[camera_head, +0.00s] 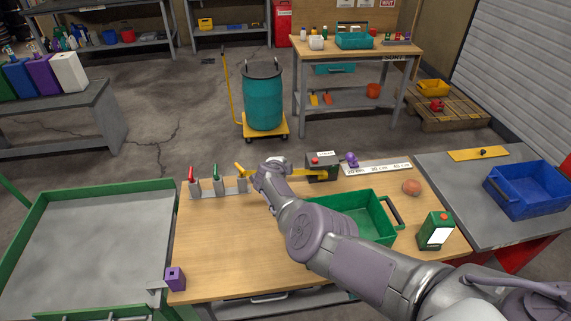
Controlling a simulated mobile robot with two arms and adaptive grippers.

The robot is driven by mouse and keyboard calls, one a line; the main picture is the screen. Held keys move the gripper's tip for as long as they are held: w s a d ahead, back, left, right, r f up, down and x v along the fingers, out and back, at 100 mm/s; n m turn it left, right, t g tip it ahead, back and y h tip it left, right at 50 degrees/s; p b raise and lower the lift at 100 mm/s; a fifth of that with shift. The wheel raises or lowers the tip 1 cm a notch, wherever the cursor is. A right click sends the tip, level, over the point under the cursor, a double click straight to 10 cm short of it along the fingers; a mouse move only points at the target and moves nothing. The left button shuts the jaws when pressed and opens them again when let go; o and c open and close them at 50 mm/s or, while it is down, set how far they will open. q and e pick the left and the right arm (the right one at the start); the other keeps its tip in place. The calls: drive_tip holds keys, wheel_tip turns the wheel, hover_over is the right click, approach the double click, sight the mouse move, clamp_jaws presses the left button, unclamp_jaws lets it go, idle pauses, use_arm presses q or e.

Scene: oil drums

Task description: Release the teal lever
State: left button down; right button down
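A row of small levers on grey bases stands at the back left of the wooden workbench (215,235). A red lever (191,173) is at the left, a green or teal lever (215,172) is in the middle, and a yellow lever (241,170) is at the right. The red and green ones stand nearly upright; the yellow one leans left. My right arm reaches in from the lower right. Its gripper (268,170) is just right of the yellow lever, apart from the green one. Its fingers are too small and hidden to read. My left gripper is out of view.
A green crate (372,212), a green canister (436,232) and a purple block (175,279) are on the bench. The bench's left middle is clear.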

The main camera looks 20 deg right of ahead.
drive_tip(key=shift+w+r, duration=0.1)
drive_tip(key=shift+r, duration=0.1)
idle(0.6)
